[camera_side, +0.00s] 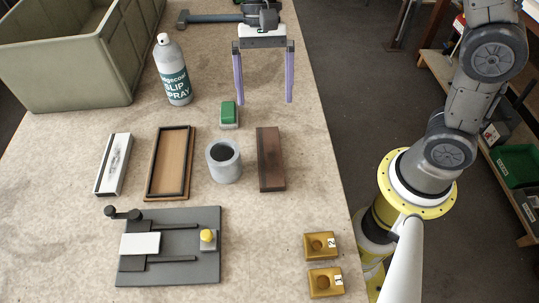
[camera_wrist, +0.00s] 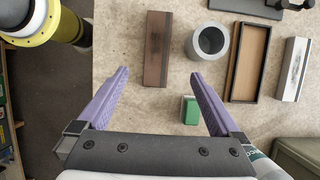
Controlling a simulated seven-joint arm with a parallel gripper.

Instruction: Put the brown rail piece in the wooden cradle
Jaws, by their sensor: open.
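The brown rail piece (camera_side: 270,160) lies flat on the bench, to the right of the grey cylinder. In the wrist view the brown rail piece (camera_wrist: 158,49) is ahead of the fingertips and between their lines. The wooden cradle (camera_side: 170,163) is a shallow tray with a dark rim and an empty wooden floor, left of the cylinder; it also shows in the wrist view (camera_wrist: 230,88). My gripper (camera_side: 263,100) has purple fingers, spread wide and empty, above the bench behind the rail piece. In the wrist view my gripper (camera_wrist: 162,72) shows nothing held between its fingers.
A grey hollow cylinder (camera_side: 224,161) stands between cradle and rail piece. A green-topped block (camera_side: 229,115), a spray can (camera_side: 173,70) and a silver-and-black bar (camera_side: 113,164) are nearby. A grey fixture (camera_side: 170,270) and two yellow blocks (camera_side: 321,246) (camera_side: 325,283) lie in front.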

